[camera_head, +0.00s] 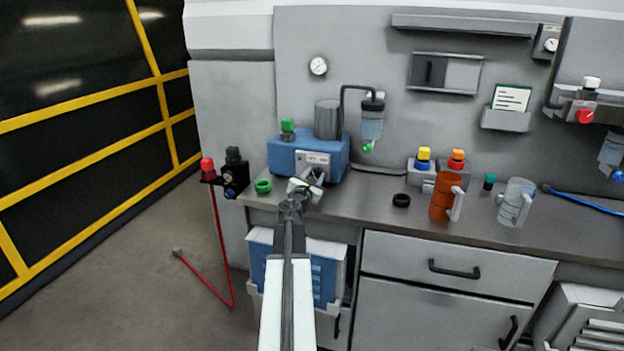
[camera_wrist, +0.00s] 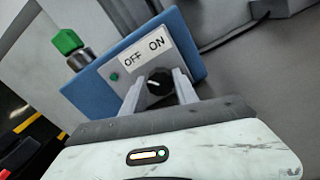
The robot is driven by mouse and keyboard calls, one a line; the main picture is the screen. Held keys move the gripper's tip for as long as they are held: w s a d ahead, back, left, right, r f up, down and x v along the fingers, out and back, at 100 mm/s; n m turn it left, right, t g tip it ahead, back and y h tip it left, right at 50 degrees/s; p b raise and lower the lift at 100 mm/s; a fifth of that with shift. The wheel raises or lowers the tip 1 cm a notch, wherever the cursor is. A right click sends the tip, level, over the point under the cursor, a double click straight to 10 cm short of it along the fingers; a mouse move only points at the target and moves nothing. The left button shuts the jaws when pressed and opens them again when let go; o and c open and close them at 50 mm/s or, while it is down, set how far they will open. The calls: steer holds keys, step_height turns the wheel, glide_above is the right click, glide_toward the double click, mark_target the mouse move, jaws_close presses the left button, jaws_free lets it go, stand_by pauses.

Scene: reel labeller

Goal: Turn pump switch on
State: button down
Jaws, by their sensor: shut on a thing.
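The blue pump box (camera_head: 290,158) stands on the bench, with a grey cylinder on top. Its light panel (camera_head: 313,160) faces me. In the wrist view the panel (camera_wrist: 146,48) reads OFF on the left and ON on the right. The pump switch, a round black knob (camera_wrist: 158,82) with a white mark, sits below these words. I cannot tell for certain which word the mark points to. My gripper (camera_wrist: 160,90) has one finger on each side of the knob and is shut on it. In the head view my gripper (camera_head: 306,186) hides the knob.
A green ring (camera_head: 263,187) lies left of my gripper. A black ring (camera_head: 401,200), an orange mug (camera_head: 442,196) and a clear mug (camera_head: 515,202) stand to the right. A red-capped valve (camera_head: 207,165) is at the bench's left end. A bottle (camera_head: 372,124) hangs behind.

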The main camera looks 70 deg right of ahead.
steer(key=m, duration=1.2)
steer(key=shift+d+f, duration=0.1)
steer(key=shift+m, duration=2.2)
steer(key=c, duration=0.9)
jaws_free()
steer(key=shift+c, duration=0.2)
